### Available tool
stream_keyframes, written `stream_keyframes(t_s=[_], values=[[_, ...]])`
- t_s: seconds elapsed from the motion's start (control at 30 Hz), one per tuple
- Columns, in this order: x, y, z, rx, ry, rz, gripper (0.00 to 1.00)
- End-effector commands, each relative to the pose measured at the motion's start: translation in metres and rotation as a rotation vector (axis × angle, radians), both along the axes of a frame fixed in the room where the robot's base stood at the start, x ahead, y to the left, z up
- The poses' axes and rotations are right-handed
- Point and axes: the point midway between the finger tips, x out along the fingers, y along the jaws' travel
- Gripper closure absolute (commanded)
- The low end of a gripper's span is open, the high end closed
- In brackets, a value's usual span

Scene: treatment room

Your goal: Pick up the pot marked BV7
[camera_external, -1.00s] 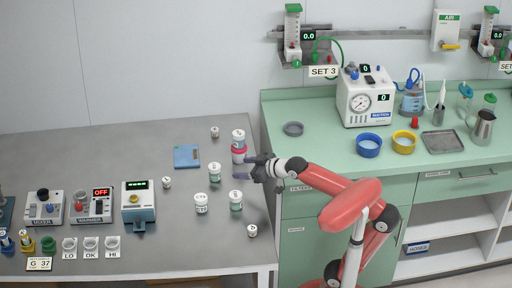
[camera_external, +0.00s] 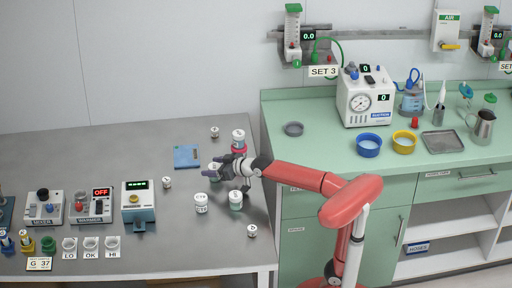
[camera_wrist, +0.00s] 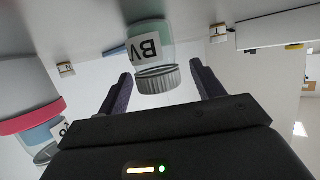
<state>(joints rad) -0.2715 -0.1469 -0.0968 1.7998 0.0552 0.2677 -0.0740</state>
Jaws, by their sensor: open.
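The pot with a label reading BV (camera_wrist: 150,46), the rest of its label out of sight, has a pale green body and a ribbed grey lid. In the wrist view it appears upside down, its lid end between the fingertips. My gripper (camera_wrist: 162,78) is open, one finger on each side with visible gaps, and not closed on it.
Two pots (camera_external: 201,203) (camera_external: 236,200) stand in front. A blue pad (camera_external: 186,156) lies behind left. Small pots (camera_external: 167,183) are scattered around.

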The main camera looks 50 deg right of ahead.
Motion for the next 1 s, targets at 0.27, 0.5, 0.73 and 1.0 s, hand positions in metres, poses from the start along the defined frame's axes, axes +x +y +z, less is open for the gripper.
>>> stream_keyframes(t_s=[0.27,0.5,0.73,1.0], values=[[0.0,0.0,0.0,0.0,0.0,0.0,0.5],[0.0,0.0,0.0,0.0,0.0,0.0,0.81],[-0.001,0.0,0.001,0.0,0.0,0.0,0.81],[0.0,0.0,0.023,0.001,-0.004,-0.001,0.81]])
